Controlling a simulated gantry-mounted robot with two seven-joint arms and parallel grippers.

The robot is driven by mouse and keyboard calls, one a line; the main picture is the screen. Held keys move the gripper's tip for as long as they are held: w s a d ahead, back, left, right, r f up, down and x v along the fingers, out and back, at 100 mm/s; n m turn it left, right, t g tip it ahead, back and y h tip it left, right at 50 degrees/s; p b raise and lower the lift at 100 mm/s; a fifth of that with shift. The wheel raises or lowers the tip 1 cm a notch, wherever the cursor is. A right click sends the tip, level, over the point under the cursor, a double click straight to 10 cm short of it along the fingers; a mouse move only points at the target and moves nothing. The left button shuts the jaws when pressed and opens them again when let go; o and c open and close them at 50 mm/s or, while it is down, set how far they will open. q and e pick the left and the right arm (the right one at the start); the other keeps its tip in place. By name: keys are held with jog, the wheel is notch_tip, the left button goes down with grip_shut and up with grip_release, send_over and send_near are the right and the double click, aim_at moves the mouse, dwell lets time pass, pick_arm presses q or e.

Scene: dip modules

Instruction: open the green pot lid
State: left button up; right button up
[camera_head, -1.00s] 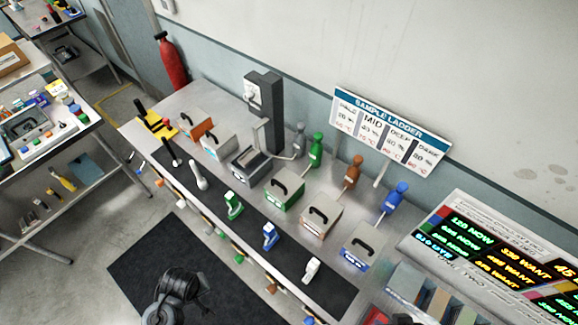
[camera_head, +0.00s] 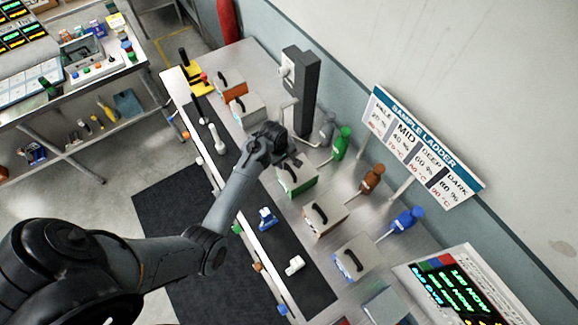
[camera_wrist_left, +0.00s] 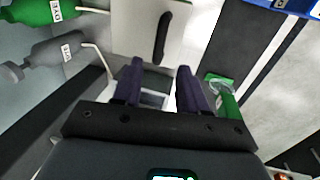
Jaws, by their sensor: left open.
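The green pot (camera_head: 290,184) stands on the bench between the grey box below the dark column and the orange-brown pot. It has a pale lid with a dark arched handle (camera_head: 296,170). My left gripper (camera_head: 289,158) is above the bench beside this pot, on the column side. In the left wrist view, the two dark fingers (camera_wrist_left: 160,76) are apart and empty. There the pale lid with its black handle (camera_wrist_left: 162,38) lies beyond the fingertips, and the gripper does not touch the handle. My right gripper is not in view.
A green bottle (camera_head: 341,143) and a grey bottle (camera_head: 327,130) stand behind the pot. The brown-fronted pot (camera_head: 319,215) and blue-labelled pot (camera_head: 349,262) stand to the right. The dark column (camera_head: 304,90) rises close to the gripper. A green tool (camera_wrist_left: 227,97) lies on the front strip.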

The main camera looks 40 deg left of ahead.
aim_at(289, 169)
pick_arm(q)
jog(key=shift+w+d+f+p, duration=0.1)
jog(key=shift+w+f, duration=0.15)
jog(key=shift+f, duration=0.9)
jog(key=shift+w+d+f+p, duration=0.1)
jog(key=shift+w+f, duration=0.15)
jog(key=shift+f, duration=0.9)
jog(key=shift+w+f+p, duration=0.1)
jog(key=shift+w+f, duration=0.15)
jog(key=shift+f, duration=0.9)
grip_shut()
